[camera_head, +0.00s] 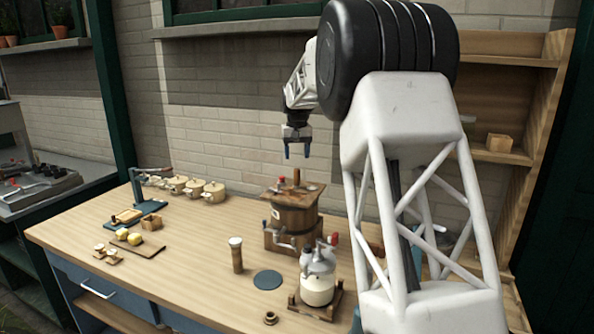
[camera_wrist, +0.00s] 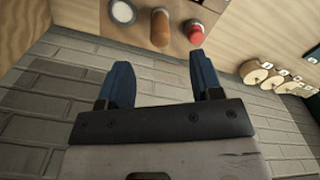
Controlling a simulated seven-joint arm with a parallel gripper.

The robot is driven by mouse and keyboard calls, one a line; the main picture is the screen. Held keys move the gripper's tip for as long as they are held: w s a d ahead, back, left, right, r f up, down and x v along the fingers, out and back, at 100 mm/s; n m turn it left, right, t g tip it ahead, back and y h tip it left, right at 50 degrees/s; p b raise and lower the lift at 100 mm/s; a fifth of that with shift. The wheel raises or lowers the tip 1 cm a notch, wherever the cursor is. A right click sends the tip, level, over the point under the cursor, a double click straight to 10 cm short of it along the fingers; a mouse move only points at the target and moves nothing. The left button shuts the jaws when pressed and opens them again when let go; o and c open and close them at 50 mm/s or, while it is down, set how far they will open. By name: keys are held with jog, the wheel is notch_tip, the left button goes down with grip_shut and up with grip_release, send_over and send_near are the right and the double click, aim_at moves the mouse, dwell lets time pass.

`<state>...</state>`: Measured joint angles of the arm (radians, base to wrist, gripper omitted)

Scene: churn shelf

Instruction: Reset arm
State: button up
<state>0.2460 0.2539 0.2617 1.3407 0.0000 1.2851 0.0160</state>
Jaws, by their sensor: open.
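My gripper (camera_head: 297,151) hangs in the air above the wooden churn (camera_head: 293,222), with its blue fingers pointing down. In the wrist view my gripper (camera_wrist: 163,80) has its two blue fingers spread apart with nothing between them. The churn stands on the workbench (camera_head: 190,262) and has a wooden lid with an upright handle. A red knob (camera_wrist: 194,30), a wooden peg (camera_wrist: 160,28) and a white round top (camera_wrist: 122,12) show beyond the fingers in the wrist view.
A metal-and-white canister (camera_head: 317,278) stands on a wooden base in front of the churn. Several lidded pots (camera_head: 196,188) line the back left. A wooden cylinder (camera_head: 237,258), a dark disc (camera_head: 267,280) and a board with yellow lumps (camera_head: 136,240) lie on the bench. Shelves (camera_head: 500,152) stand right.

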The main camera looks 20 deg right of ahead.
dwell(0.4)
jog(key=s+a+r, duration=0.1)
jog(key=s+a, duration=0.4)
jog(key=s, duration=0.4)
jog(key=s+a+r+n+t, duration=0.15)
jog(key=s+a, duration=0.35)
jog(key=s, duration=0.5)
jog(key=s+a+r, duration=0.2)
jog(key=s+a, duration=0.2)
jog(key=s, duration=0.5)
jog(key=s+a+f, duration=0.2)
jog(key=s+f, duration=0.2)
jog(key=s, duration=0.6)
jog(key=s+a+f+n, duration=0.1)
jog(key=s+a+f, duration=0.2)
jog(key=s, duration=0.7)
jog(key=s+a+f+t, duration=0.1)
jog(key=s+f, duration=0.4)
jog(key=s, duration=0.5)
jog(key=shift+s+a, duration=0.2)
jog(key=shift+a, duration=0.65)
jog(key=shift+c, duration=0.8)
